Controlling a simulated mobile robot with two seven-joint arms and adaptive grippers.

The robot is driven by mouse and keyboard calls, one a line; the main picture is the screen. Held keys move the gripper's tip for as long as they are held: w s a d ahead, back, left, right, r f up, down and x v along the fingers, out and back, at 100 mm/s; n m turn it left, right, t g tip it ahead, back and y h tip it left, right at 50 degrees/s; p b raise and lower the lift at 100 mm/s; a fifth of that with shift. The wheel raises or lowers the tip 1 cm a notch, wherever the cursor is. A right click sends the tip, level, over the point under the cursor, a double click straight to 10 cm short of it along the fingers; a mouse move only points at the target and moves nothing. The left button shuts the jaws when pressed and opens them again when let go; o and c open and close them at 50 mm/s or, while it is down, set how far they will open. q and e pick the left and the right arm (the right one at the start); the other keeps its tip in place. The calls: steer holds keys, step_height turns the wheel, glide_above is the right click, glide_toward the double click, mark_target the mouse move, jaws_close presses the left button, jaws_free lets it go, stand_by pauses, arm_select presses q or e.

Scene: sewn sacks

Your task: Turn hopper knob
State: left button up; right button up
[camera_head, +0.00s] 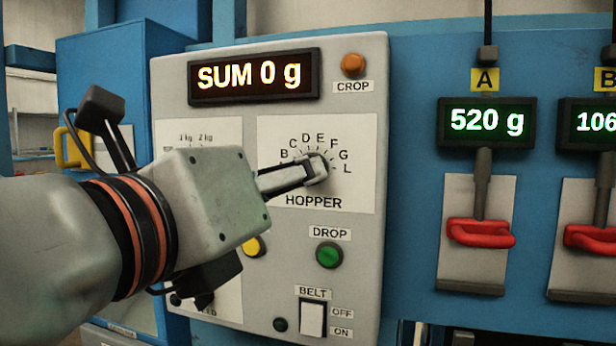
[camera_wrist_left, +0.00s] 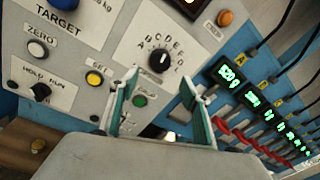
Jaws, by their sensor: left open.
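The hopper knob (camera_wrist_left: 160,60) is a black round knob on a white lettered dial, labelled HOPPER in the head view. In the left wrist view its light mark points up towards the middle letters, but I cannot tell which one exactly. My left gripper (camera_head: 314,172) reaches in from the left and covers most of the knob in the head view. In the left wrist view its two fingers (camera_wrist_left: 160,82) are spread open, with the knob showing between and just beyond the tips. I see no grip on the knob. My right gripper is not in view.
The grey panel also bears a SUM display (camera_head: 254,76) reading 0 g, an orange CROP button (camera_head: 353,65), a green DROP button (camera_head: 329,255), a yellow button (camera_wrist_left: 94,78) and a BELT switch (camera_head: 312,319). Red clamps (camera_head: 480,234) stand at the right under weight displays.

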arm_select(q)
steer(key=p+x, duration=0.1)
steer(key=x, duration=0.6)
steer(key=shift+w, duration=0.35)
steer(key=shift+r, duration=0.1)
steer(key=c, duration=1.1)
